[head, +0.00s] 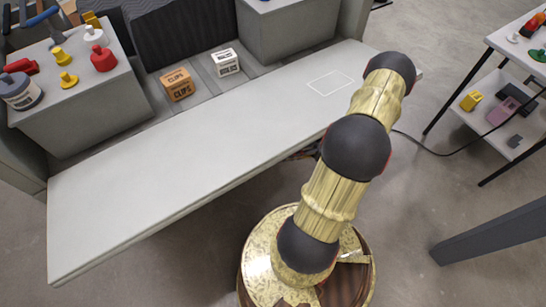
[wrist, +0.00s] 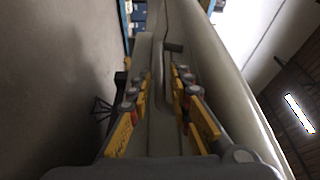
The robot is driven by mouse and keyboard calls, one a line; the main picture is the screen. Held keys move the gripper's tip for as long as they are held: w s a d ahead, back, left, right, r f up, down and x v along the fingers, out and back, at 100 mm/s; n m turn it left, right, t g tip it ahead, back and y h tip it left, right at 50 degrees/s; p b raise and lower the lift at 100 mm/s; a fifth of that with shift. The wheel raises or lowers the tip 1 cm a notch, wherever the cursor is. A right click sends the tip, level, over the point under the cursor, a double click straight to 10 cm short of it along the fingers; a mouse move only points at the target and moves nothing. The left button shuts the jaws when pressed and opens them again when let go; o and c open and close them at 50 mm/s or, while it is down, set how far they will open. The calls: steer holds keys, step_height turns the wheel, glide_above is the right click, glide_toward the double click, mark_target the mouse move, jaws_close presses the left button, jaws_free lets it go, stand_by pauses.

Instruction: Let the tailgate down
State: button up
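The tailgate (head: 180,170) is a long pale grey panel lying folded out from the truck bed in the head view, roughly level with the bed floor. A thin white square outline is on its top near the right end. In the wrist view the tailgate (wrist: 222,75) runs away from the camera, with a dark handle-like part near the middle. My gripper (wrist: 165,88) has its yellow-padded fingers spread apart, with the panel's grey recessed part between and beyond them. I cannot tell whether they touch it. In the head view my gripper is hidden behind my arm and the tailgate.
An orange clips box (head: 176,84) and a white box (head: 225,62) stand in the bed. Grey blocks flank them; the left one (head: 75,105) carries red and yellow pieces and a jar. A shelved table (head: 500,45) stands right, with a dark post (head: 490,235) nearer.

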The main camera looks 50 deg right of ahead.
steer(key=v, duration=0.6)
steer(key=shift+d, duration=0.3)
steer(key=shift+s, duration=0.2)
